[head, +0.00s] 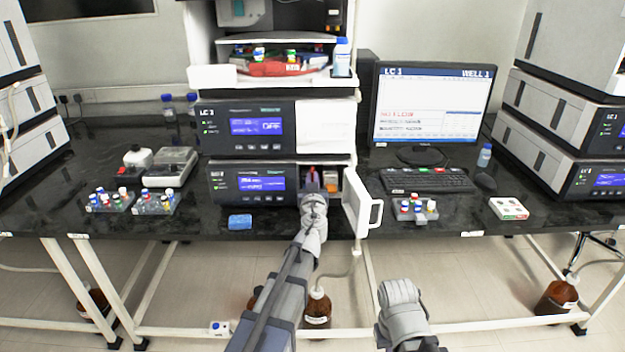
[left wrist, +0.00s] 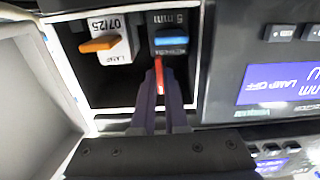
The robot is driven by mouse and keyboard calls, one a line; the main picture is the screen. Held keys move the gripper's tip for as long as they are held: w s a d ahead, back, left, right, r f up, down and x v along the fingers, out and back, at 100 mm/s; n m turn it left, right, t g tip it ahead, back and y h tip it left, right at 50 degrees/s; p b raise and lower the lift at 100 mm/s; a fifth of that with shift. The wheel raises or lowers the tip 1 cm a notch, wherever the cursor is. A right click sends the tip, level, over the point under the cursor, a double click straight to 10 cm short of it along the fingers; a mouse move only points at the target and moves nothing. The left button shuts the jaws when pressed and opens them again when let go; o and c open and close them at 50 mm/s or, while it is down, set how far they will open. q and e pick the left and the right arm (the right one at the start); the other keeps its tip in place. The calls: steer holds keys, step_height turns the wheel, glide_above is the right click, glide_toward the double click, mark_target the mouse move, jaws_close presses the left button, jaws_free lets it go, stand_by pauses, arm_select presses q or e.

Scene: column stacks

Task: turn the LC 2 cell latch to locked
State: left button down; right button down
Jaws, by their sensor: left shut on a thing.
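My left gripper (head: 313,188) reaches into the open compartment of the lower module in the middle stack. In the left wrist view its fingers (left wrist: 161,92) are shut on a small red latch (left wrist: 160,72).
A lamp block marked "07/25" with an orange lever (left wrist: 100,43) sits beside the cell. The white door (head: 361,203) hangs open to the right of my left gripper. The monitor (head: 430,105) reads "LC 1". Vial racks (head: 416,210) and a blue sponge (head: 240,222) lie on the bench.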

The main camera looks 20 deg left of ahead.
arm_select(q)
steer(key=c, duration=0.9)
jaws_free()
steer(key=shift+c, duration=0.2)
steer(key=shift+s, duration=0.1)
steer(key=v, duration=0.7)
steer(key=shift+s, duration=0.35)
steer(key=shift+d+r, duration=0.1)
